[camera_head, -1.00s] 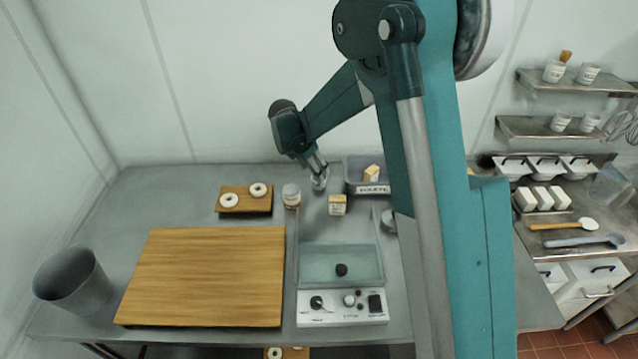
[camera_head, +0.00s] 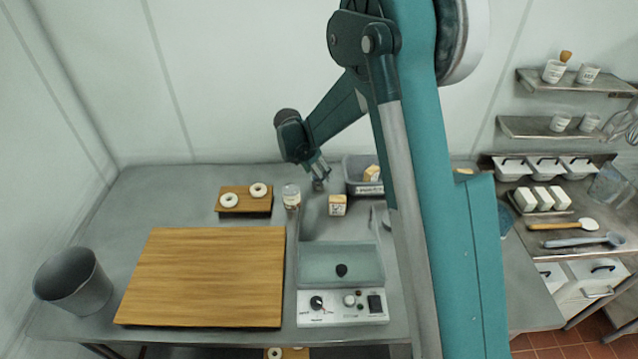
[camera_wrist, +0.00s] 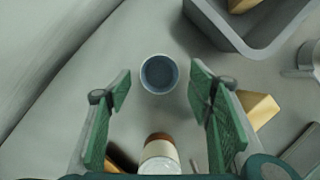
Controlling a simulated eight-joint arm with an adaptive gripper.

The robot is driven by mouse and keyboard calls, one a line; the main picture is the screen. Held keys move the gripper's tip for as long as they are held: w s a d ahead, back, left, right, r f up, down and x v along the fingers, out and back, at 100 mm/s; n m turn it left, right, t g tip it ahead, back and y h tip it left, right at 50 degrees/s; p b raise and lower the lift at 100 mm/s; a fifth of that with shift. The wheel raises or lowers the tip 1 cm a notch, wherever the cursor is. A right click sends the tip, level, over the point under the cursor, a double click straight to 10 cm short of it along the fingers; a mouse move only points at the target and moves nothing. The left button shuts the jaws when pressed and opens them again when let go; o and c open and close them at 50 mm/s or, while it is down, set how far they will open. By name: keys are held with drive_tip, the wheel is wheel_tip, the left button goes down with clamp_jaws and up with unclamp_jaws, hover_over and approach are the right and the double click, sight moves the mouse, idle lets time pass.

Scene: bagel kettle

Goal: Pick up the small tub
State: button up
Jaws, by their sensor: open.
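A small round tub (camera_wrist: 159,74), pale-rimmed with a blue-grey inside, stands upright on the grey table in the wrist view. It is just beyond the fingertips and roughly centred between them. My gripper (camera_wrist: 160,98) is open and empty, its green-padded fingers to the left and right of the tub's near side; no contact shows. In the head view my gripper (camera_head: 319,181) points down at the back of the table, left of the grey bin, and largely hides the tub.
A lidded jar (camera_head: 291,195) stands close by and shows between the fingers' bases in the wrist view (camera_wrist: 160,152). A grey bin (camera_head: 362,187) and a yellowish block (camera_head: 338,205) are to the right. A board with bagels (camera_head: 245,209) lies left.

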drive_tip(key=shift+x, duration=1.95)
drive_tip(key=c, duration=0.8)
